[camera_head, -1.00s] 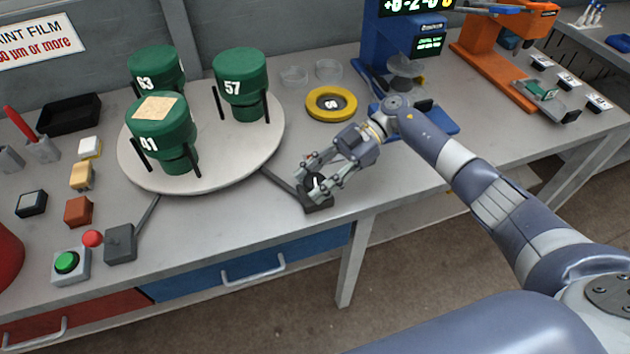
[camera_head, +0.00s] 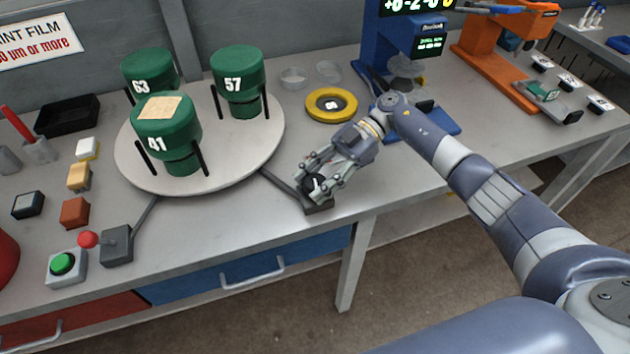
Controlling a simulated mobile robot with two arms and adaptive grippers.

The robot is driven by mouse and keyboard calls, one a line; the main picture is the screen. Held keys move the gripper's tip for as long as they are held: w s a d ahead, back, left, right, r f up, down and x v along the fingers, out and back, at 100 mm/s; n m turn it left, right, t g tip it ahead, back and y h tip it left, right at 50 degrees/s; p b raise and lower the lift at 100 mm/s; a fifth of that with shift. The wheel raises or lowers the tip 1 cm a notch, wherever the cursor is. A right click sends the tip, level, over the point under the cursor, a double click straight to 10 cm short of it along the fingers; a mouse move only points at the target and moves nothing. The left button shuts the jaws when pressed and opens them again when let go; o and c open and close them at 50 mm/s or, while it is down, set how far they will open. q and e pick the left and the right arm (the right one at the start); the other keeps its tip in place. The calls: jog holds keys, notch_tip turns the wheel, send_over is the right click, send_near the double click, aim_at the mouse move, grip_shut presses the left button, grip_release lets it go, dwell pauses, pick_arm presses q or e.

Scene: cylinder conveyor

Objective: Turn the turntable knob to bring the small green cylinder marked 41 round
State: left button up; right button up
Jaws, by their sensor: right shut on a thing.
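The green cylinder marked 41 (camera_head: 165,128) stands at the front left of the round white turntable (camera_head: 225,172), with a tan patch on its top. Green cylinders marked 63 (camera_head: 148,70) and 57 (camera_head: 238,70) stand behind it, at the back left and the right. The dark turntable knob (camera_head: 314,187) sits on a block at the table's front edge, joined to the turntable by a bar. My right gripper (camera_head: 315,186) is shut on the knob, and its fingers partly hide it. My left gripper is not in view.
A yellow ring (camera_head: 331,105) lies behind my right gripper. A blue machine (camera_head: 405,60) and an orange machine (camera_head: 490,55) stand at the back right. A red-balled lever (camera_head: 88,240), a green button (camera_head: 62,264) and small blocks are at the left. A black tray (camera_head: 68,115) lies behind them.

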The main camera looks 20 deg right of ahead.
jog(key=shift+n+g+b, duration=0.3)
jog(key=shift+g+b, duration=0.1)
jog(key=shift+b, duration=0.15)
dwell(1.4)
jog(key=o, duration=1)
jog(key=v, duration=1.2)
jog(key=shift+o, duration=0.4)
jog(key=shift+r, duration=0.1)
